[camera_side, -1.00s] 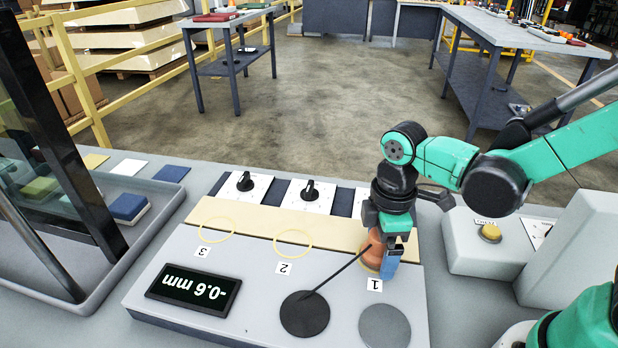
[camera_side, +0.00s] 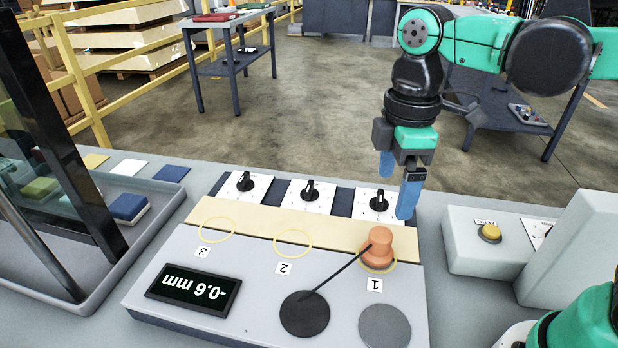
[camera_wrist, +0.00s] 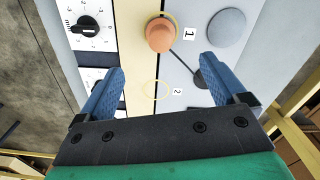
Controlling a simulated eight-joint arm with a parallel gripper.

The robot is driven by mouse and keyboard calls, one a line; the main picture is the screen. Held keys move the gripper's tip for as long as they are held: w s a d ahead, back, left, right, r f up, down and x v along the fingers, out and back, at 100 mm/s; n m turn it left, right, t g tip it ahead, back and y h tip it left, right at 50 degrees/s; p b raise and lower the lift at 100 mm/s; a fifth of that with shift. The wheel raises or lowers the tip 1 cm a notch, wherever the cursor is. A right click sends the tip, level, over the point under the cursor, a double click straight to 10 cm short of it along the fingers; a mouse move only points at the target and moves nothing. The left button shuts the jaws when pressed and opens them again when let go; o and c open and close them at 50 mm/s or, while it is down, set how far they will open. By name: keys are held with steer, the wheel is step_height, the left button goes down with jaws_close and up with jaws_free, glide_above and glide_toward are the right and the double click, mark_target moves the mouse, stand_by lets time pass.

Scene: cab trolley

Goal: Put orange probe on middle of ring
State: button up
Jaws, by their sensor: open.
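The orange probe (camera_side: 376,246) stands upright on the yellow ring marked 1 (camera_side: 392,268), at the right of the grey console. A dark rod runs from the probe to a black disc (camera_side: 305,314). The middle ring, marked 2 (camera_side: 293,240), is an empty yellow outline; it also shows in the wrist view (camera_wrist: 156,90). My gripper (camera_side: 398,190) hangs above and behind the probe with its blue fingers apart, holding nothing. In the wrist view, the probe (camera_wrist: 160,36) appears beyond the open fingers (camera_wrist: 165,84), apart from them.
Ring 3 (camera_side: 217,229) is empty at the left. The display (camera_side: 194,290) reads -0.6 mm. Several black knobs (camera_side: 310,190) line the console's back. A grey disc (camera_side: 384,326) lies at the front right. A yellow-button box (camera_side: 490,232) stands right, a grey tray (camera_side: 150,238) left.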

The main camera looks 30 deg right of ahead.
steer(key=shift+r, duration=0.25)
steer(key=shift+d+f+m+t, duration=0.1)
steer(key=shift+d+m+t, duration=0.25)
steer(key=shift+m, duration=0.25)
steer(key=shift+w+d+f+m+t, duration=0.1)
steer(key=shift+d+f+m+t, duration=0.4)
steer(key=shift+d+m+t, duration=0.9)
steer(key=shift+w+d+f+m+t, duration=0.2)
steer(key=shift+f+m+t, duration=0.45)
steer(key=shift+m, duration=1.55)
steer(key=shift+d+f+m+t, duration=0.35)
steer(key=shift+d+m+t, duration=0.7)
steer(key=shift+m, duration=0.75)
